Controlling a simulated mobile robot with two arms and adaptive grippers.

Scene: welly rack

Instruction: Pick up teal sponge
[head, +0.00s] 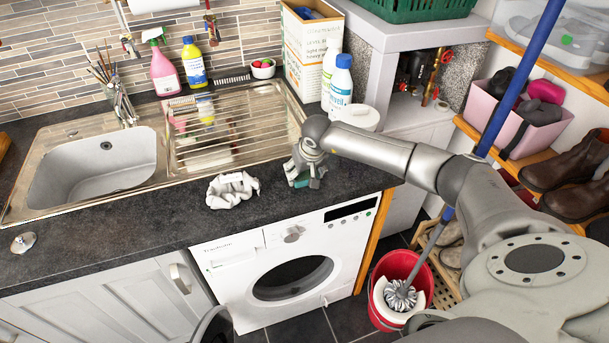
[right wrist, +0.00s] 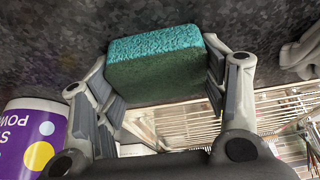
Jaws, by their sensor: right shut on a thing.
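The teal sponge (right wrist: 155,65) has a rough teal face and a dark green body. It sits between the two fingers of my right gripper (right wrist: 160,85) in the right wrist view, and the gripper is shut on it. In the head view my right gripper (head: 304,178) is at the dark worktop near its front edge, above the washing machine. Only a small teal bit of the sponge (head: 315,183) shows there; the fingers hide the rest. I cannot tell whether the sponge touches the worktop. My left gripper is not in view.
A crumpled pale cloth (head: 232,189) lies left of the gripper on the worktop (head: 130,230). Behind are the steel draining rack (head: 235,130), a white bottle with a blue cap (head: 341,88) and a cardboard box (head: 308,50). A red mop bucket (head: 400,268) stands on the floor.

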